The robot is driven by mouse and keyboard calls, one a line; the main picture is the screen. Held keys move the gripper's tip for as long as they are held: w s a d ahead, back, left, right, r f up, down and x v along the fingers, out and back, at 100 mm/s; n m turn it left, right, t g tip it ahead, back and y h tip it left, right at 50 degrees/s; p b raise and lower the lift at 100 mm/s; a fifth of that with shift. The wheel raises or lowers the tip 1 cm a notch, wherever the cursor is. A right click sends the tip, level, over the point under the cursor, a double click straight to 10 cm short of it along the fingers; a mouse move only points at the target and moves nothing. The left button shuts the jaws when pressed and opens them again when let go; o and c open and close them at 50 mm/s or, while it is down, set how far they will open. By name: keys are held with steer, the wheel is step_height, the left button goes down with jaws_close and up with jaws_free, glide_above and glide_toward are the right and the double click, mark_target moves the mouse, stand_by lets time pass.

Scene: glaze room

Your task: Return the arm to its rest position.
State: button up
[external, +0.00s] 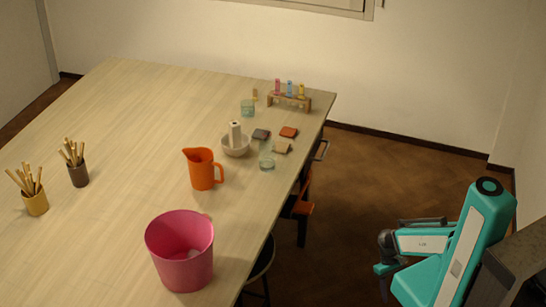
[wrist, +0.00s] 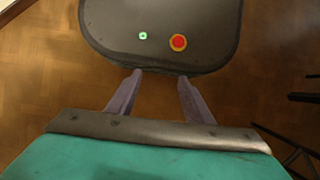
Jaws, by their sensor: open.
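My gripper (wrist: 157,88) shows in the wrist view with its two grey fingers apart and nothing between them. It points down towards my own dark base, which carries a green light and a red button. In the external view my teal arm is folded at the lower right, over the floor and clear of the table. The gripper end (external: 385,268) is at the left of the folded arm there, partly hidden by it, and its fingers are hard to make out.
The long wooden table (external: 120,115) holds a pink bucket (external: 180,252), an orange jug (external: 202,170), a bowl (external: 236,147), brush cups (external: 78,174) and a tube rack (external: 289,101). Stools (external: 262,262) stand at its right edge. Brown floor (external: 375,180) lies open between table and arm.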

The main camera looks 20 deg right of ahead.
steer(key=shift+s+d+f, duration=0.15)
steer(key=shift+s+f, duration=0.05)
steer(key=shift+s, duration=0.6)
steer(key=shift+s+d+f, duration=0.1)
steer(key=shift+s+f, duration=0.1)
steer(key=shift+s, duration=0.6)
